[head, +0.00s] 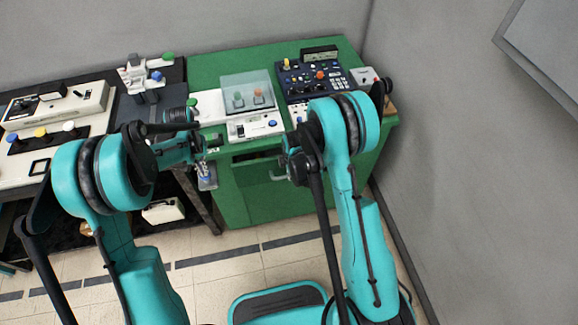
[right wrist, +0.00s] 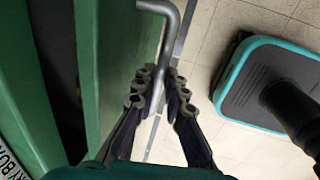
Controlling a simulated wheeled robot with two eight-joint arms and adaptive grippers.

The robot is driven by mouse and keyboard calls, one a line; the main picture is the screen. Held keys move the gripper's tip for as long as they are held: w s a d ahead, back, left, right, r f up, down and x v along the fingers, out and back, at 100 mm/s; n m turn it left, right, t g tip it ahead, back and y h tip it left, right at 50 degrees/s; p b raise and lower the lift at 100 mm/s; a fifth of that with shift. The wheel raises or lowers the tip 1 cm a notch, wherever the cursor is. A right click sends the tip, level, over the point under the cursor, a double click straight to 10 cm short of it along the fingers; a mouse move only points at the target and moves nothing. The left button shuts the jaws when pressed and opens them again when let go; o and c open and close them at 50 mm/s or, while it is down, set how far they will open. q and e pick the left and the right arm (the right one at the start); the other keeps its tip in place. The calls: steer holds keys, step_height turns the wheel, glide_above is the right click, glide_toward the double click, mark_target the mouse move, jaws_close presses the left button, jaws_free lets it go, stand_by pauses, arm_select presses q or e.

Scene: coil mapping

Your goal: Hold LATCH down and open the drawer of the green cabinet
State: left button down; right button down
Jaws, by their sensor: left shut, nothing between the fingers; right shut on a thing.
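The green cabinet (head: 242,200) stands at the centre of the head view. A dark gap (head: 256,154) shows near the top of its front. In the right wrist view a dark gap also lies between the green body and the green drawer front (right wrist: 125,60). My right gripper (right wrist: 160,88) is shut on the grey bar handle (right wrist: 165,22) of the drawer. In the head view my right arm hides most of that gripper. My left gripper (head: 199,140) is shut and empty at the cabinet's top left front edge, by small controls. I cannot read which one is LATCH.
A clear-covered box (head: 248,92), a white switch panel (head: 255,126) and a dark blue control panel (head: 318,78) stand on the cabinet. A bench with white devices (head: 55,105) is at the left. Tiled floor (head: 225,265) lies free in front.

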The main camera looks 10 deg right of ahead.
steer(key=c, duration=1.6)
jaws_free()
steer(key=r, duration=0.4)
steer(key=s+r, duration=0.1)
steer(key=r, duration=0.3)
steer(key=s+r, duration=0.1)
steer(key=r, duration=0.2)
steer(key=shift+s+r, duration=0.15)
steer(key=shift+r, duration=0.25)
arm_select(q)
steer(key=shift+r, duration=0.1)
step_height(320, 180, up, 8)
